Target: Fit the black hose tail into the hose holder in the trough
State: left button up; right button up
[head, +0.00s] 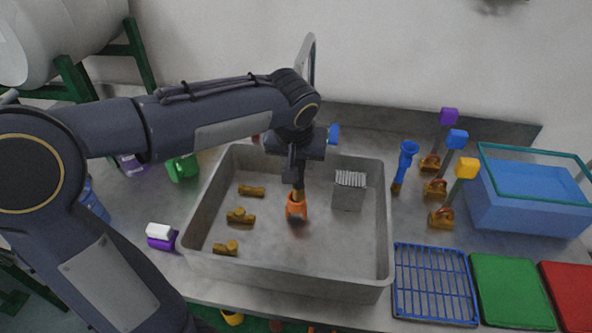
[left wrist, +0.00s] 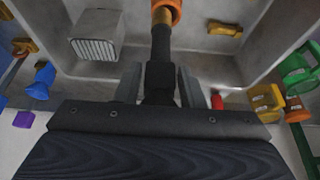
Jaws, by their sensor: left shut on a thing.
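My left gripper (head: 298,178) is over the grey trough (head: 345,272), pointing down. In the left wrist view its fingers (left wrist: 160,88) are shut on the black hose tail (left wrist: 160,78), one on each side. A brass section (left wrist: 161,42) continues beyond the black part and meets an orange ring-shaped piece (left wrist: 167,8). The orange piece (head: 296,208) also shows below the gripper in the head view, low in the trough. I cannot tell whether the brass end is inside it or only touching it. I cannot tell for certain which part is the hose holder. My right gripper is out of view.
A grey slatted block (head: 348,192) stands in the trough right of the gripper. Several brass fittings (head: 240,216) lie at its left. Right of the trough are a blue-and-brass piece (head: 405,160), brass valves with coloured handles (head: 441,217), a blue rack (head: 434,283) and a blue bin (head: 530,205).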

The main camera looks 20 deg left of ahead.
aim_at(298, 188)
pick_arm(q)
jog(key=f, duration=0.3)
jog(key=shift+w+a+f, duration=0.2)
jog(key=shift+a, duration=0.2)
jog(key=shift+f, duration=0.3)
jog(key=shift+f+b, duration=0.15)
jog(key=shift+b, duration=0.15)
jog(key=o, duration=1.1)
